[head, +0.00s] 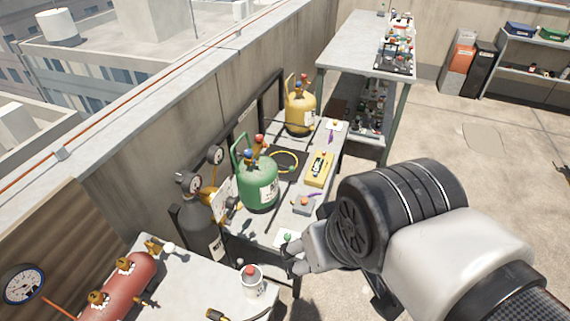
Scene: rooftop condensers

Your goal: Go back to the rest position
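My arm reaches in from the lower right. Its black wrist joint and pale links cover the right end of the workbench. My gripper (292,266) is at the bench's front edge, just below a white plate with a green knob (287,238). It is small and partly hidden by my own wrist. I cannot tell whether its fingers are apart or hold anything. No marked rest position shows.
A green cylinder (258,187), a yellow cylinder (299,108) and a yellow meter (319,168) stand on the middle bench. A white can (251,281) and red tank (125,287) are on the near table. Open floor (450,145) lies right.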

